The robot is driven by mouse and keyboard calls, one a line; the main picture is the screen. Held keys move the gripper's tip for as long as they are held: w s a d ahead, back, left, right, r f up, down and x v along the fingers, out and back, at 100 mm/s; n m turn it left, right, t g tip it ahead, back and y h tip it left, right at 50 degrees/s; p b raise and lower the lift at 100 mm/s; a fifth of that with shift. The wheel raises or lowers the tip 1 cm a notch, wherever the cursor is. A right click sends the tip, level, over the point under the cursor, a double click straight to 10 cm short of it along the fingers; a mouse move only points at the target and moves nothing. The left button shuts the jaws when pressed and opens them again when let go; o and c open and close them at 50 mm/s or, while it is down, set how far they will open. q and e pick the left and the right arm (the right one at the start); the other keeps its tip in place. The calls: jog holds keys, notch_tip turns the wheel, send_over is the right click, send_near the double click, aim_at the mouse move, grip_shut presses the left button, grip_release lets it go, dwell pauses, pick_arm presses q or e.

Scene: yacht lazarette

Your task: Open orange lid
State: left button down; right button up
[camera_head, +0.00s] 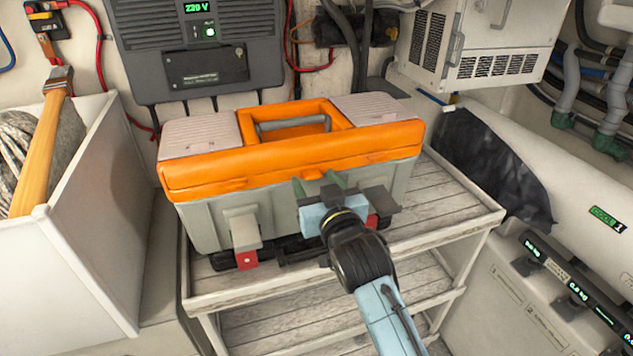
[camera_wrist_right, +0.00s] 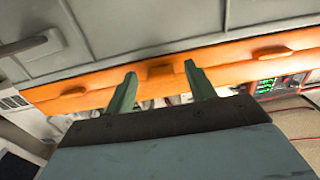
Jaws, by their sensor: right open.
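A grey toolbox (camera_head: 195,228) with an orange lid (camera_head: 290,160) stands on the shelf unit, and the lid looks closed. A grey handle (camera_head: 293,124) is set in the lid's top. A left front latch (camera_head: 243,230) with a red square hangs on the box front; the right latch is mostly hidden behind my gripper. My right gripper (camera_head: 320,186) is open at the middle of the lid's front edge. In the right wrist view, the fingers of my right gripper (camera_wrist_right: 160,82) stand on either side of an orange tab (camera_wrist_right: 160,71) on the lid (camera_wrist_right: 90,87); contact cannot be told. My left gripper is not in view.
The toolbox fills much of the slatted shelf (camera_head: 440,218). A white bin (camera_head: 90,215) with a wooden-handled brush (camera_head: 45,145) stands left. A dark inverter (camera_head: 200,55) is behind the box. Some shelf is bare in front.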

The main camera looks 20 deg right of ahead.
grip_shut()
dwell(0.4)
jog(key=shift+w, duration=0.1)
